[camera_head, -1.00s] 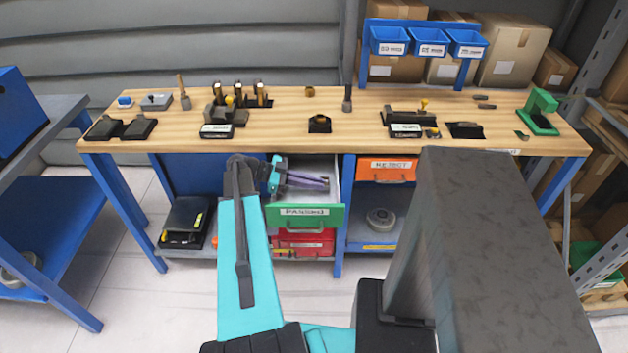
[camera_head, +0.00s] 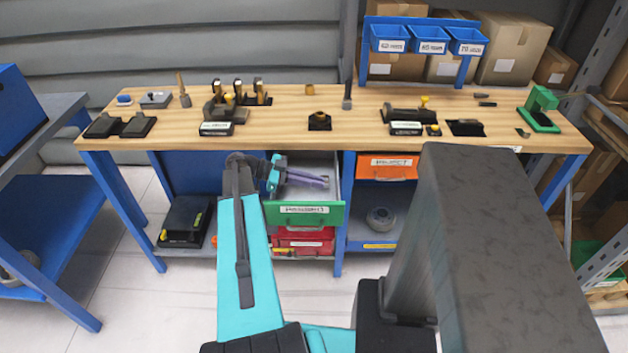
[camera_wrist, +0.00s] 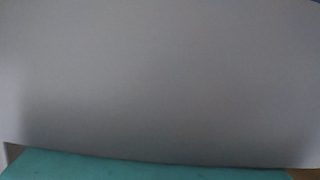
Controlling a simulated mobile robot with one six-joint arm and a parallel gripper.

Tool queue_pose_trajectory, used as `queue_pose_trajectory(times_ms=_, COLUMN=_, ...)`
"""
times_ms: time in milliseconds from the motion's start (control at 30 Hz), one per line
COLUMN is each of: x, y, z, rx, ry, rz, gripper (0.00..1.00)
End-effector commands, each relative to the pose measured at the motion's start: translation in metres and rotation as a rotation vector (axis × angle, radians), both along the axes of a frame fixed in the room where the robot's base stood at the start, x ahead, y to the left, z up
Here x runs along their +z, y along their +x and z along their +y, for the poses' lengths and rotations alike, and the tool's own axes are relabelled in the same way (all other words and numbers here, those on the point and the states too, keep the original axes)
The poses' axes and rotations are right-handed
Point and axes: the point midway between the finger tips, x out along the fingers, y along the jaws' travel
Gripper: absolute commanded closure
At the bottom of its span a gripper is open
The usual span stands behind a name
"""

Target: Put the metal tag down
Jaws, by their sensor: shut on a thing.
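My gripper (camera_head: 326,182) reaches from the left into the open green-fronted drawer (camera_head: 305,215) under the workbench. It is low inside the drawer, below the bench top, and shut on the metal tag. The tag itself is too small or hidden to make out in either view. In the wrist view a plain grey surface fills almost the whole picture, very close. A teal-green strip runs along its bottom edge, and no fingers or tag show there.
The wooden bench top (camera_head: 270,130) above carries stands, fixtures and small parts. An orange-fronted drawer (camera_head: 388,168) is to the right, and a red drawer front (camera_head: 304,240) is below the green one. Blue bins (camera_head: 429,41) stand at the back.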

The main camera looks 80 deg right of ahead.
Motion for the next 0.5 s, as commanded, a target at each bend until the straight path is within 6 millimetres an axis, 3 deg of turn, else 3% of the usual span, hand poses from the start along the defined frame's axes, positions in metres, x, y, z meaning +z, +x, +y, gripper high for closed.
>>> queue_pose_trajectory(times_ms=33, x=-0.0116, y=0.0, z=0.0005, rx=-0.001, ry=-0.003, rz=-0.01, gripper=1.0)
queue_pose_trajectory(times_ms=333, x=-0.0156, y=0.0, z=-0.0001, rx=0.001, ry=-0.001, rz=-0.011, gripper=1.0)
queue_pose_trajectory(times_ms=367, x=-0.0158, y=0.0001, z=-0.0001, rx=0.001, ry=-0.001, rz=-0.011, gripper=0.86)
queue_pose_trajectory(times_ms=400, x=-0.0159, y=0.0, z=-0.0002, rx=0.001, ry=-0.001, rz=-0.011, gripper=0.8)
queue_pose_trajectory(times_ms=500, x=-0.0162, y=0.0001, z=-0.0003, rx=0.001, ry=-0.001, rz=-0.011, gripper=0.73)
